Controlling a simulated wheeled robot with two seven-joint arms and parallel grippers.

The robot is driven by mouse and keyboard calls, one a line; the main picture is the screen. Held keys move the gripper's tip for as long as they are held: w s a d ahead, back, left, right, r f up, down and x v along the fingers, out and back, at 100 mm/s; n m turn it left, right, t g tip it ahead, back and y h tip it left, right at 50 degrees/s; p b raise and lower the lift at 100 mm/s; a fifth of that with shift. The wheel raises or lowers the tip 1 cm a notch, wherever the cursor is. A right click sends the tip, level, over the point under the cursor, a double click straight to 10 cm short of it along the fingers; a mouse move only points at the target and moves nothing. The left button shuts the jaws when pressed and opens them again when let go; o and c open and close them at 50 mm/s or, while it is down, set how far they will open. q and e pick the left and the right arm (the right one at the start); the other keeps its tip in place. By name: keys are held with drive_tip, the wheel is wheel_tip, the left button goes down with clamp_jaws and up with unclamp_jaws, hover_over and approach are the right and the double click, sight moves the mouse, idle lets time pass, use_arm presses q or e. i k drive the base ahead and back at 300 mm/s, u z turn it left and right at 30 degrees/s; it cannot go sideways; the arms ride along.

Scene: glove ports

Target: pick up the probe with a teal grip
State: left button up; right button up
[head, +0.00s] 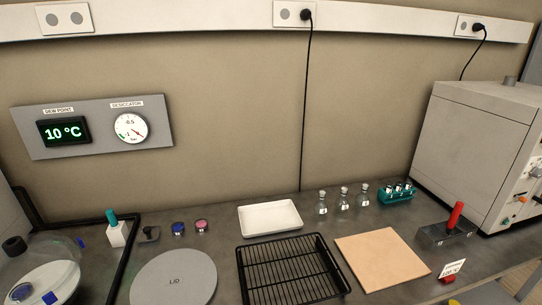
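The probe with a teal grip (111,217) stands upright at the left of the bench, its lower part hidden in a small white holder (117,235). A black bar frame runs just in front of and beside this holder. A second upright piece with a red grip (455,215) stands in a dark grey block (446,234) at the right. Neither of my grippers shows in the head view.
A glass vessel (40,285) stands at lower left. A grey LID disc (173,281), black wire rack (288,270), white tray (270,217) and tan board (381,259) cover the middle. Small bottles (343,200) stand behind. A large grey instrument (477,140) fills the right.

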sight(114, 224)
drive_tip(key=u, duration=1.55)
